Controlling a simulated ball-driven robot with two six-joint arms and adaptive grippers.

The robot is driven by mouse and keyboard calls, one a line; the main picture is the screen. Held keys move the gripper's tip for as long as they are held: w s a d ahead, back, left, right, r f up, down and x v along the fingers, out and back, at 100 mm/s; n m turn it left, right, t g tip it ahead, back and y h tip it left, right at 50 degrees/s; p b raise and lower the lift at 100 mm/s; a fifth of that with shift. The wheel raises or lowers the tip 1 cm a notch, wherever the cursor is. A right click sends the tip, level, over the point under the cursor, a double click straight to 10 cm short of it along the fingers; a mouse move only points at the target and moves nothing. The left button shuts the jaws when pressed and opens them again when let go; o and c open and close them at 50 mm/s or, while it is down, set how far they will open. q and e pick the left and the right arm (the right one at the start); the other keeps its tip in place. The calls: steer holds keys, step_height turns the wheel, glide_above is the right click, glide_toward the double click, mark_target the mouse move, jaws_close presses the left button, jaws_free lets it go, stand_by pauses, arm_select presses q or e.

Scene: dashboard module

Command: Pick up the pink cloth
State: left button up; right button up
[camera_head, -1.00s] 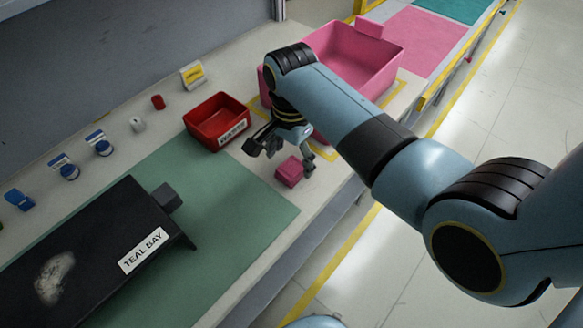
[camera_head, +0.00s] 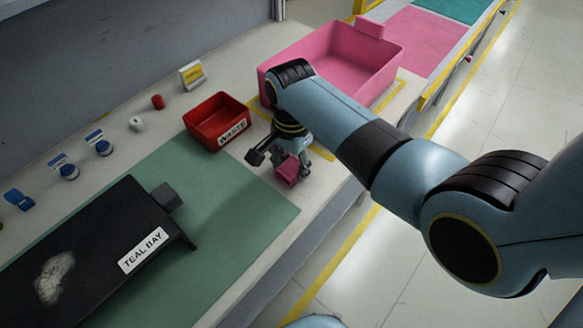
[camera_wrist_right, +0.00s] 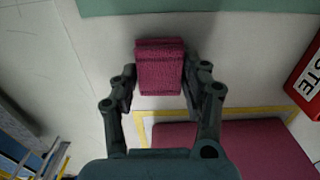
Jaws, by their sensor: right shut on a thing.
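The pink cloth (camera_head: 287,171) is a small folded block at the front edge of the grey bench, to the right of the green mat. My right gripper (camera_head: 282,164) is over it from above. In the right wrist view the cloth (camera_wrist_right: 160,66) sits between the two fingertips of my right gripper (camera_wrist_right: 158,88), which are shut on its sides. Whether the cloth is clear of the bench cannot be told. My left gripper is not in view.
A red waste bin (camera_head: 217,121) stands left of the gripper, and a large pink bin (camera_head: 375,66) stands behind the arm. A black module (camera_head: 95,235) marked TEAL BAY lies on the green mat (camera_head: 240,192). Small items (camera_head: 104,147) line the back left.

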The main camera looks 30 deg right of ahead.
mark_target(293, 167)
steer(key=shift+r, duration=0.1)
steer(key=shift+r, duration=0.6)
step_height(293, 167, up, 3)
steer(key=shift+d, duration=0.15)
steer(key=s+d+r, duration=0.6)
steer(key=s+d, duration=0.1)
steer(key=s, duration=0.2)
steer(key=shift+r, duration=0.3)
